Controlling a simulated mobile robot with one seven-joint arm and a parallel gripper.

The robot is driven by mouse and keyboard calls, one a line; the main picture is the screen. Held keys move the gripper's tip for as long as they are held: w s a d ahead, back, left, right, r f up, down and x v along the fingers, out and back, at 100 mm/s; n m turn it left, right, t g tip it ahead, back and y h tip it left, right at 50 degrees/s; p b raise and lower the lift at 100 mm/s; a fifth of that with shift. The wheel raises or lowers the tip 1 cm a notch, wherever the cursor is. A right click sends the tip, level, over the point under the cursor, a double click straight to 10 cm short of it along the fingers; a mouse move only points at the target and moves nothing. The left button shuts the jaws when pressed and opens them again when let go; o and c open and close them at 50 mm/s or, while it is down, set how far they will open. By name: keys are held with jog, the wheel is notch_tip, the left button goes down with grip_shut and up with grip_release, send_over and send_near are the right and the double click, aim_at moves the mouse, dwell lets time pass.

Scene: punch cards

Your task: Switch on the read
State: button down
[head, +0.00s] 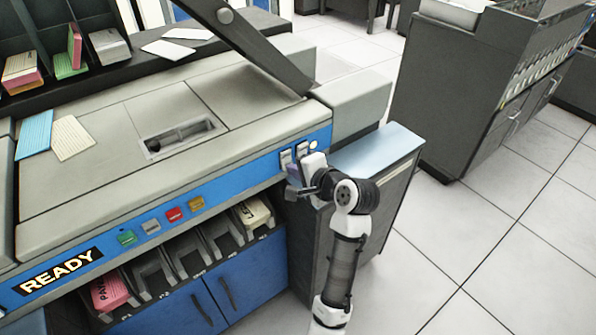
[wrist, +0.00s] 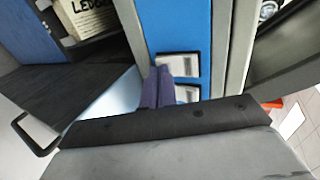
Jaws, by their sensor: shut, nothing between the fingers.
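The machine has a blue front panel (head: 235,175) with a pair of pale switch plates (head: 293,154) near its right end. In the wrist view the two plates show as an upper one (wrist: 180,64) and a lower one (wrist: 188,93) on the blue strip. I cannot read their labels or tell which one is the read switch, nor whether either is on. My gripper (head: 294,172) is shut and empty, right at these plates. Its purple fingertips (wrist: 160,72) cover the plates' left edges in the wrist view; I cannot tell whether they touch.
Several coloured buttons (head: 174,215) and a lit READY sign (head: 62,271) sit further left on the panel. Card pockets below hold pink cards (head: 108,291) and cream cards (head: 253,212). A grey cabinet (head: 375,165) stands beside my gripper. Open tiled floor (head: 500,240) lies to the right.

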jog(key=shift+w+a+t+y, duration=0.15)
jog(key=shift+w+t+y, duration=0.05)
jog(key=shift+t+y, duration=0.1)
jog(key=shift+r+p, duration=0.85)
jog(key=shift+f, duration=0.1)
jog(key=shift+s, duration=0.1)
